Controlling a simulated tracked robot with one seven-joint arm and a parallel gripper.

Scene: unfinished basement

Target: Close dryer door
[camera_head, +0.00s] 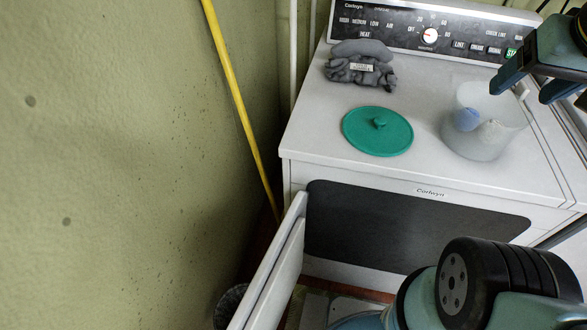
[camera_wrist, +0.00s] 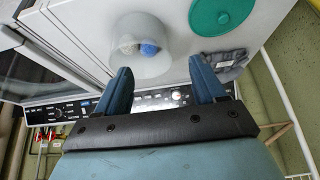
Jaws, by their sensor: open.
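The white dryer (camera_head: 455,88) stands against the wall, its dark front opening (camera_head: 400,225) showing. The dryer door (camera_head: 272,272) is open and swung out at the opening's left side; I see it nearly edge-on, and its lower part runs out of the picture. My gripper (camera_head: 522,90) is open and empty, above the right part of the dryer top, well away from the door. In the wrist view my gripper's two blue fingers (camera_wrist: 163,82) are spread, with the dryer top and control panel beyond. The door does not show there.
On the dryer top are a green lid (camera_head: 378,131), a folded grey cloth (camera_head: 360,66) and a translucent tub (camera_head: 483,125) with a blue ball, close to my gripper. A yellow pole (camera_head: 236,95) leans at the wall left of the dryer. My arm fills the lower right.

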